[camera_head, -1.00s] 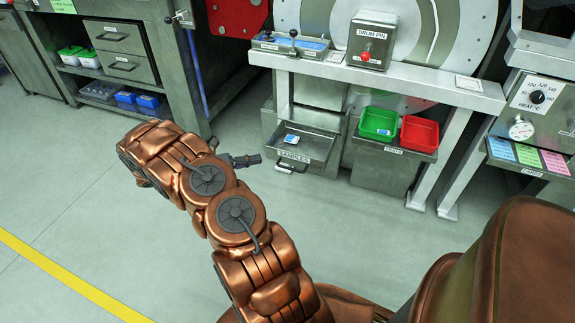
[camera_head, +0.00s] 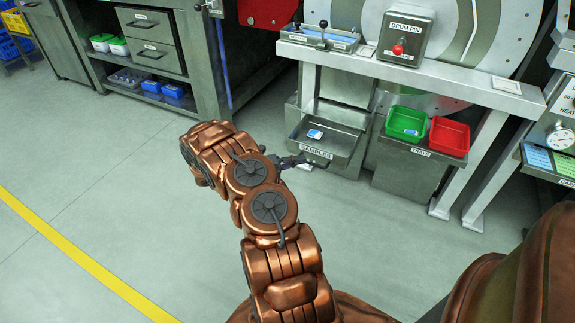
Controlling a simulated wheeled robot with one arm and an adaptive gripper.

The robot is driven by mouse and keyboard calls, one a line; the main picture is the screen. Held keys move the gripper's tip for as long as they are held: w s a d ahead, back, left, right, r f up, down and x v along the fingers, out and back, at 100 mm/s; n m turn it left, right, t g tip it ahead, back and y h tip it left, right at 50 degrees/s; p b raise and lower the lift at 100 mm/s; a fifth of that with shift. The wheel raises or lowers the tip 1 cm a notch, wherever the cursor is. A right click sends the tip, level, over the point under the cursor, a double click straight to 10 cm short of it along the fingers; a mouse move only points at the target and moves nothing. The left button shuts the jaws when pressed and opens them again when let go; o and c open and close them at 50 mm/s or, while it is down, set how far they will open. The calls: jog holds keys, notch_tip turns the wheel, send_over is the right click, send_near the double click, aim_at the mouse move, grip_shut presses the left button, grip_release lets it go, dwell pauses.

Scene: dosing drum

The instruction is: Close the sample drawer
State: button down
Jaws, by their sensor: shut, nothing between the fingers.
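The sample drawer (camera_head: 341,151) is a grey metal tray labelled "SAMPLES" on its front, low under the bench. It stands open, pulled out toward me. A small blue and white item (camera_head: 315,134) lies inside it. My gripper (camera_head: 303,159) is small and dark at the end of my copper arm. It is shut and empty, at the left part of the drawer front. I cannot tell whether it touches the front or the handle, which my gripper largely hides.
Right of the drawer, a grey unit labelled "TRAYS" (camera_head: 408,172) holds a green tray (camera_head: 406,123) and a red tray (camera_head: 449,137). A bench leg (camera_head: 485,165) stands beyond. The floor in front (camera_head: 370,240) is clear. A cabinet (camera_head: 150,50) stands at the left.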

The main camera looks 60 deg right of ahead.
aim_at(320, 150)
jog(key=shift+s+d+b, duration=0.2)
jog(key=shift+d+b, duration=0.05)
jog(key=shift+d, duration=0.7)
jog(key=shift+s+d+b, duration=0.15)
jog(key=shift+d+b, duration=0.15)
jog(key=shift+d, duration=0.7)
jog(key=shift+s+d+b, duration=0.2)
jog(key=shift+d+b, duration=0.05)
jog(key=shift+d, duration=0.7)
